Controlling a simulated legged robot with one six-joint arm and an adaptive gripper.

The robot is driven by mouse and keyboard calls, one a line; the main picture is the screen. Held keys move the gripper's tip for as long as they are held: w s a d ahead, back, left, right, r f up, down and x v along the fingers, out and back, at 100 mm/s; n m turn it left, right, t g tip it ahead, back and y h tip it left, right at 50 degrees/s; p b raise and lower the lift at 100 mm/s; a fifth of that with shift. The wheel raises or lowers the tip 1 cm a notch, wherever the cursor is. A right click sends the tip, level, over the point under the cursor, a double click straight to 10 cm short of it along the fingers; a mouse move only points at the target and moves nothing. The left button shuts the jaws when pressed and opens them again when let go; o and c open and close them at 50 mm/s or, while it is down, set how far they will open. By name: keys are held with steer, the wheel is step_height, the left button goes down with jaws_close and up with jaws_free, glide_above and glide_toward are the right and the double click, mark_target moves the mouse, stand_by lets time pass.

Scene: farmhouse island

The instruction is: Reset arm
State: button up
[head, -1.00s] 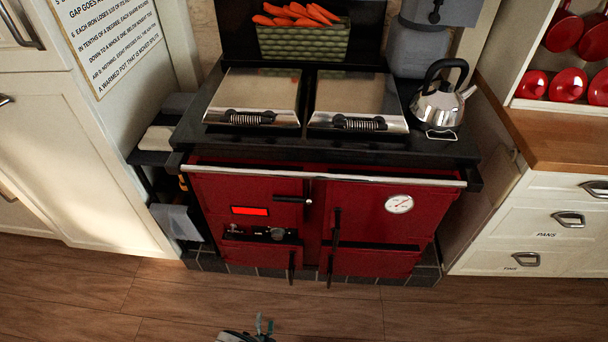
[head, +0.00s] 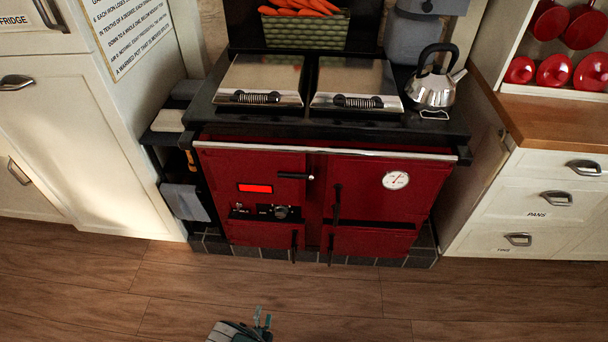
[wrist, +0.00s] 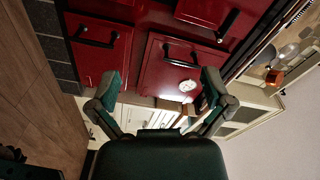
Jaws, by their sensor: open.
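My gripper (head: 262,322) shows at the bottom edge of the head view, low over the wooden floor and well in front of the red range cooker (head: 370,190). In the wrist view my gripper (wrist: 158,90) has its two green-padded fingers spread wide apart, with nothing between them. The cooker's red doors (wrist: 150,60) lie beyond the fingers in that view, which is turned on its side. Most of my arm is out of the head view.
A kettle (head: 431,88) stands on the cooker's right side, and a green basket of carrots (head: 305,32) is behind the lids. White cabinets (head: 85,125) flank the left, drawers (head: 545,205) the right. The wooden floor (head: 330,295) in front is clear.

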steer(key=w+d+r+m+g+h, duration=0.1)
steer(key=w+r+m+g+h, duration=0.3)
steer(key=r+m, duration=0.4)
steer(key=w+d+r+m+g+h, duration=0.1)
steer(key=w+r+m+h, duration=0.3)
steer(key=w+r+m, duration=0.45)
steer(key=w+d+r+m+g, duration=0.1)
steer(key=d+r+m+g, duration=0.4)
steer(key=r, duration=0.6)
steer(key=d+r+m+g, duration=0.3)
steer(key=d+r+m, duration=0.35)
steer(key=r, duration=0.35)
steer(key=s+d+r+m+g+y, duration=0.2)
steer(key=s+d+r+m, duration=0.25)
steer(key=r+m, duration=0.3)
steer(key=s+d+r+m+g+y, duration=0.2)
steer(key=s+d+r+m+y, duration=0.15)
steer(key=d+r+m, duration=0.4)
steer(key=s+d+r+m+t+y, duration=0.1)
steer(key=s+r+m+t+y, duration=0.1)
steer(key=s+r+m, duration=0.3)
steer(key=s+d+r+m+t+y, duration=0.1)
steer(key=s+r+m+t+y, duration=0.1)
steer(key=s+m, duration=0.6)
steer(key=shift+s+d+r+t+y, duration=0.5)
steer(key=shift+s+r, duration=0.4)
steer(key=shift+r, duration=0.45)
